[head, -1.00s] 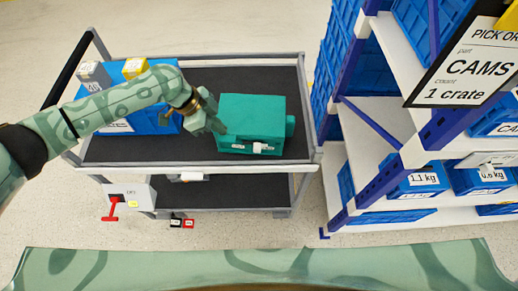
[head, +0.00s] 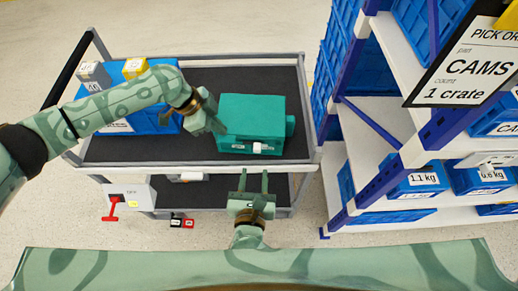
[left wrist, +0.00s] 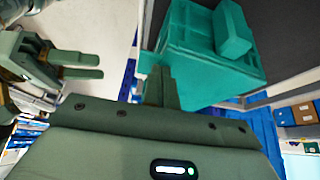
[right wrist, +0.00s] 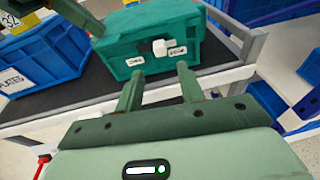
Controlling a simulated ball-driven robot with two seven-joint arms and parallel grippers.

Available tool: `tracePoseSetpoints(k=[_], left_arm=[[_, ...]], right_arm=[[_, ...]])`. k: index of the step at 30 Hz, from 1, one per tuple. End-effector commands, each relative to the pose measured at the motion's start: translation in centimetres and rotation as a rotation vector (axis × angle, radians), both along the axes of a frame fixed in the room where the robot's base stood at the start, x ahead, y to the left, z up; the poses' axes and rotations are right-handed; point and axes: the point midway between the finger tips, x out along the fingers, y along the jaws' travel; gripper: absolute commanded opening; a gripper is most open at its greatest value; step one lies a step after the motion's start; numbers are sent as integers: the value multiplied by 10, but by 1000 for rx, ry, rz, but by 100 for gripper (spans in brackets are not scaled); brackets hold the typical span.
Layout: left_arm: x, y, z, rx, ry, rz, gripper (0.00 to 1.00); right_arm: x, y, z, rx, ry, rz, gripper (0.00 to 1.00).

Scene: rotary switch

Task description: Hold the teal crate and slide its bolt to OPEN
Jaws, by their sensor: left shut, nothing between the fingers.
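The teal crate (head: 250,110) sits on the cart's dark top. Its front has a white bolt knob (head: 257,148) between two small white labels; in the right wrist view the knob (right wrist: 159,47) shows between them, their words too small to read surely. My left gripper (head: 220,128) is shut and empty, its fingertips at the crate's left side; I cannot tell if they touch. The left wrist view shows its fingers (left wrist: 158,80) close to the crate (left wrist: 200,45). My right gripper (head: 254,176) is open and empty in front of the crate, below the bolt, fingers pointing at it.
A blue bin (head: 150,118) with small boxes stands on the cart's left, behind my left arm. The cart's front rail (head: 190,168) lies between the crate and my right gripper. A shelf rack (head: 380,150) with blue bins stands at the right.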

Motion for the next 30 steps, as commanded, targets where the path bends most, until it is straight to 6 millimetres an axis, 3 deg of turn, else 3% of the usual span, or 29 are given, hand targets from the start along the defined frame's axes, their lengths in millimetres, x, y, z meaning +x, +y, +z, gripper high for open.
tracePoseSetpoints(k=[13, 26, 30], left_arm=[[-2, 1, -4, 5, 5, -2, 0], [-2, 1, -4, 6, 6, -2, 0], [-2, 1, -4, 6, 6, -2, 0]], right_arm=[[60, -6, -12, -8, -1, 1, 38], [70, -7, -15, -8, 0, 2, 38], [70, -7, -15, -8, 0, 2, 2]])
